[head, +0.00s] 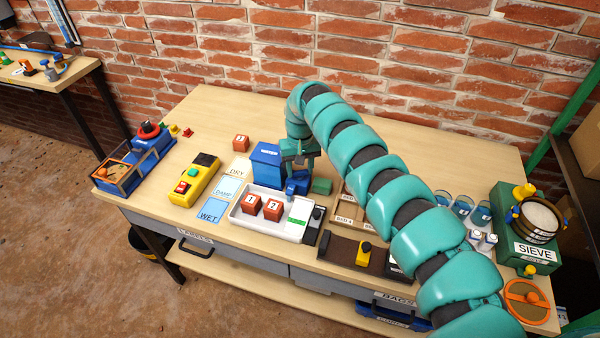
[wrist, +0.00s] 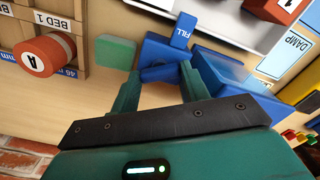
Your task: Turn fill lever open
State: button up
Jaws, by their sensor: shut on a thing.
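The fill lever (wrist: 165,72) is a blue part between my gripper's fingers in the wrist view, next to a blue tab marked FILL (wrist: 183,30). In the head view the blue lever part (head: 297,184) is at the right side of a larger blue box (head: 265,163). My gripper (wrist: 157,82) is shut on the lever, one green finger on each side. In the head view my gripper (head: 299,166) reaches down beside the box, and my arm partly hides it. I cannot tell the lever's exact angle.
A white tray (head: 242,222) with two red numbered blocks lies in front of the box. A green block (head: 321,186) is just right of the lever. A yellow control box (head: 195,180) and moisture cards stand left. The sieve unit (head: 527,258) is far right.

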jog(key=n+b, duration=0.2)
jog(key=n, duration=0.1)
jog(key=shift+f, duration=0.15)
jog(key=n+b, duration=0.3)
jog(key=shift+n, duration=0.3)
jog(key=n+b, duration=0.2)
jog(key=n, duration=0.3)
jog(key=shift+b, duration=0.35)
jog(key=shift+r, duration=0.2)
jog(key=o, duration=0.7)
